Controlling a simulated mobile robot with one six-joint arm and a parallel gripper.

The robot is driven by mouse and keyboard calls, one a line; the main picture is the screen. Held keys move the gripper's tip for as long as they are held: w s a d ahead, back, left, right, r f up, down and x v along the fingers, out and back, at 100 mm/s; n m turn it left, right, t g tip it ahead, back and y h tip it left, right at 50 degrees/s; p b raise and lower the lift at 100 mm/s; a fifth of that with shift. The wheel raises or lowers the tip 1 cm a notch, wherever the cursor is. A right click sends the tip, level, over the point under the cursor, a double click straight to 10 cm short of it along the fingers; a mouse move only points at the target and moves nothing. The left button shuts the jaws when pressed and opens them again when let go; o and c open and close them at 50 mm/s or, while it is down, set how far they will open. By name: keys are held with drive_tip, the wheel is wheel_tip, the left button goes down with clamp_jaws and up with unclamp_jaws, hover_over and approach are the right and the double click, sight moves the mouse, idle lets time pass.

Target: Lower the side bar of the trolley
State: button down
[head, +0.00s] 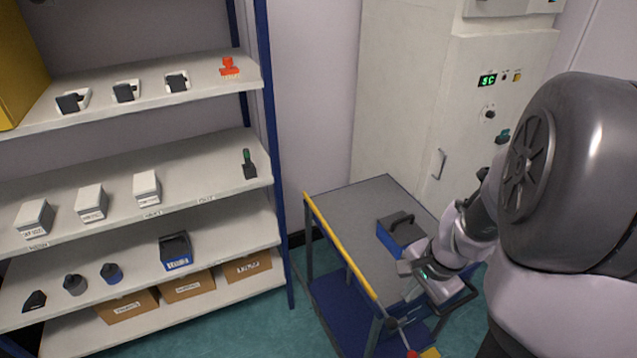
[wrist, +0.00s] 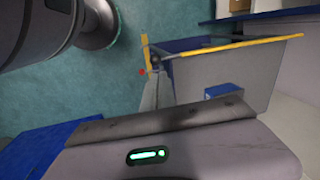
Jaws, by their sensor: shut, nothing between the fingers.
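The trolley (head: 352,203) has a grey top and a blue lower shelf. Its yellow side bar (head: 342,247) runs along the left long edge of the top. The bar also shows in the wrist view (wrist: 235,46), along the far edge of the grey top. A red knob (head: 412,354) is at the trolley's near end, beside a short yellow part (head: 431,352). My gripper (wrist: 153,98) is shut and empty. In the wrist view its fingers point toward the red knob (wrist: 142,72), which looks apart from them. The arm hides part of the trolley's right side.
A blue box with a dark handle (head: 402,236) stands on the trolley top. A shelf rack (head: 270,150) with several small items stands left. A tall cabinet (head: 410,110) stands behind the trolley. Bare floor shows left of the trolley.

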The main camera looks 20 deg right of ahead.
sight(394, 322)
drive_tip(key=shift+s+d+f+m, duration=0.45)
drive_tip(key=shift+s+d+m, duration=0.05)
drive_tip(key=shift+d, duration=0.25)
drive_tip(key=b+x, duration=0.6)
drive_tip(key=x, duration=0.8)
drive_tip(key=shift+s+a+b, duration=0.1)
drive_tip(key=shift+s+b, duration=0.05)
drive_tip(key=shift+b, duration=0.15)
drive_tip(key=s+b+x, duration=0.2)
drive_tip(key=b+x, duration=0.6)
drive_tip(key=shift+f+b, duration=0.4)
drive_tip(key=shift+f, duration=0.1)
drive_tip(key=shift+s, duration=0.1)
